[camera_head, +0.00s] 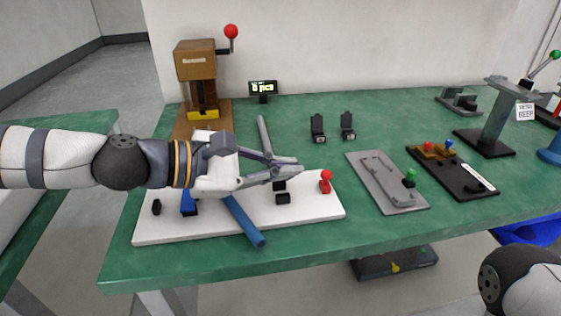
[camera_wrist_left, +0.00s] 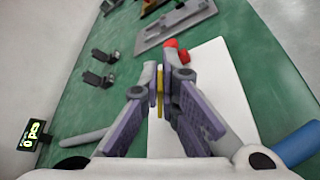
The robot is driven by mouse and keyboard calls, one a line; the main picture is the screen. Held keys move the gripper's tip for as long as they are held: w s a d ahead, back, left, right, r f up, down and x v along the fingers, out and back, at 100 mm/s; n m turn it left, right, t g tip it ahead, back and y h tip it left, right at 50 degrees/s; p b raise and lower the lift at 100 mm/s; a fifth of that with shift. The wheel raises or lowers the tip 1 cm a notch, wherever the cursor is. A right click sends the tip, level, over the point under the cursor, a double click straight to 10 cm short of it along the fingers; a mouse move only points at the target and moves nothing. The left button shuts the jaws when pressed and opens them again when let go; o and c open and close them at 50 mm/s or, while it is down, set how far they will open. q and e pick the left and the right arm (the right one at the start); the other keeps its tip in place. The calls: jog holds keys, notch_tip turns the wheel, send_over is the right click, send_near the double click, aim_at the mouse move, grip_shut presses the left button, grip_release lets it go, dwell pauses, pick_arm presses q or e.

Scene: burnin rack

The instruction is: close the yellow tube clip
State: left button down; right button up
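My left gripper (camera_head: 288,166) is above the right half of the white board (camera_head: 225,228). In the left wrist view its fingers (camera_wrist_left: 161,90) are nearly together, with the narrow yellow tube clip part (camera_wrist_left: 161,100) between them. The yellow clip is hidden behind the gripper in the head view, so I cannot tell how far it is open. A red clip (camera_head: 325,182) stands upright at the board's right end and a blue clip (camera_head: 188,203) stands at its left. My right gripper is not in view.
A blue tube (camera_head: 243,221) overhangs the board's front edge; a grey tube (camera_head: 264,134) extends behind it. Two small black blocks (camera_head: 317,128) (camera_head: 347,125) stand behind. A grey plate (camera_head: 388,182) lies to the right. A brown press (camera_head: 197,75) stands at the back left.

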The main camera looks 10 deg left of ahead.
pick_arm(q)
jog(key=shift+s+f+m+t+b, duration=0.2)
jog(key=shift+f+m+t+b, duration=0.1)
jog(key=shift+f+m, duration=0.1)
jog(key=shift+s+r, duration=0.1)
jog(key=shift+r, duration=0.1)
jog(key=c, duration=1.8)
grip_release()
jog(key=v, duration=0.6)
jog(key=shift+s+a+r, duration=0.1)
jog(key=shift+a, duration=0.05)
jog(key=shift+s+a+r, duration=0.1)
jog(key=shift+s+a, duration=0.2)
jog(key=shift+a, duration=0.1)
